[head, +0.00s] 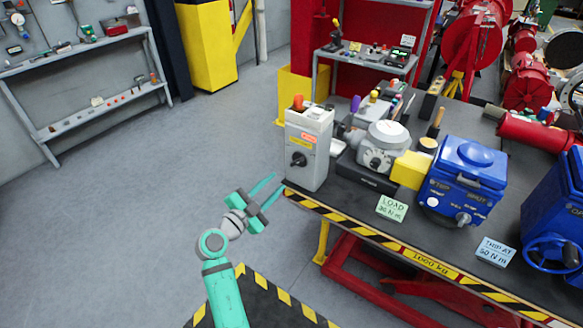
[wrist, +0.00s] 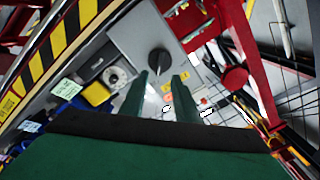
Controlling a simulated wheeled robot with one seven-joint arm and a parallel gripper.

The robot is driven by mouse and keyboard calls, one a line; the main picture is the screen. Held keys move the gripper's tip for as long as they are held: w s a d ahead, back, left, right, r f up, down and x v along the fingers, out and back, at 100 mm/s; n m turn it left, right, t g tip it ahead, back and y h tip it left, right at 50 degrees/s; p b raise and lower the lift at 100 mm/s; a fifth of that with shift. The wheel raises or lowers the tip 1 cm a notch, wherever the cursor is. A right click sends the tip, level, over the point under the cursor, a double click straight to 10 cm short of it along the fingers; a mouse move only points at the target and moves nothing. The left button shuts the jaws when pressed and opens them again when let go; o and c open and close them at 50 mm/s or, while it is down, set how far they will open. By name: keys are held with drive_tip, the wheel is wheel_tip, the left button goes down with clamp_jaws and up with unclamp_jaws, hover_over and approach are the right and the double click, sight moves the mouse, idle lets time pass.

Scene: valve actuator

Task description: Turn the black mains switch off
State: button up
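The black mains switch (head: 299,159) is a round knob on the front of a grey upright box (head: 311,150) at the table's left end. In the wrist view the black switch (wrist: 159,62) appears just beyond the fingertips, roughly in line with the gap between them. My gripper (head: 279,183) is in front of the box, left of and slightly below the switch in the head view. Its two green fingers (wrist: 159,78) are apart with nothing between them. I see no contact with the switch. Its exact pointing direction is hard to tell.
The table (head: 360,222) has a striped front edge near my gripper. A grey actuator (head: 384,150), a blue unit (head: 462,180) and a LOAD card (head: 392,208) stand to the right. An orange button (head: 298,102) tops the grey box. Floor to the left is clear.

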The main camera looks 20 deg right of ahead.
sight(295, 164)
drive_tip(key=x, duration=1)
drive_tip(key=shift+w+d, duration=0.2)
clamp_jaws()
